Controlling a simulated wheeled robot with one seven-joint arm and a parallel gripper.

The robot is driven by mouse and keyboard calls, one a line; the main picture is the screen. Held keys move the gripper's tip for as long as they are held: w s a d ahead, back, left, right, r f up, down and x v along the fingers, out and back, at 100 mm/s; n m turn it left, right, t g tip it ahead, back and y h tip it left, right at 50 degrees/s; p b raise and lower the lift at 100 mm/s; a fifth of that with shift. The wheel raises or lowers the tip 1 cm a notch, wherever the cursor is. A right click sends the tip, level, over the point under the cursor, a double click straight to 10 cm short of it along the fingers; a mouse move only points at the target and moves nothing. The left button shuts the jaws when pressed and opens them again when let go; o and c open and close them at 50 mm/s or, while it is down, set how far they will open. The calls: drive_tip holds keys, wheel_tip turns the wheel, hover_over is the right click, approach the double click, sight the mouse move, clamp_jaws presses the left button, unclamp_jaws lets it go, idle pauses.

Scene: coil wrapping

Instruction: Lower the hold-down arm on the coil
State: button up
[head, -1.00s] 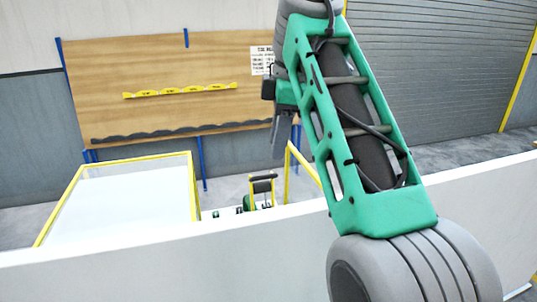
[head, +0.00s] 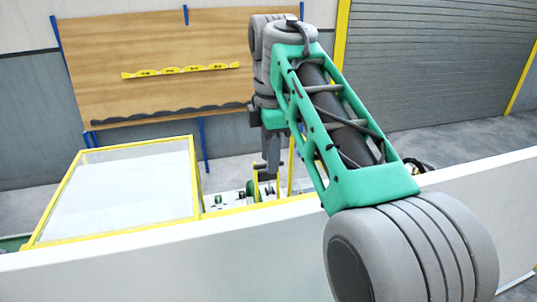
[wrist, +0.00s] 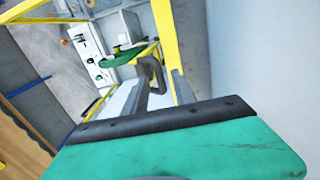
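My gripper (head: 268,168) points down behind the white wall in the head view, next to what looks like the yellow hold-down arm (head: 256,188). That arm's dark crossbar is mostly hidden by my gripper. In the wrist view my gripper (wrist: 165,85) has its two grey fingers apart. A dark bent handle (wrist: 155,72) on a yellow bar shows between and beyond the fingers; I cannot tell whether they touch it. A green round part (wrist: 122,57), perhaps by the coil, lies beyond the handle. The coil itself cannot be made out clearly.
A white wall (head: 120,255) runs across the front. A yellow-framed clear panel (head: 125,190) stands left of my gripper. A yellow post (wrist: 164,25) rises close to the fingers. A wooden board (head: 160,60) and a grey shutter (head: 430,60) are behind.

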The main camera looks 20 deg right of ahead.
drive_tip(key=shift+c, duration=0.3)
clamp_jaws()
idle(1.0)
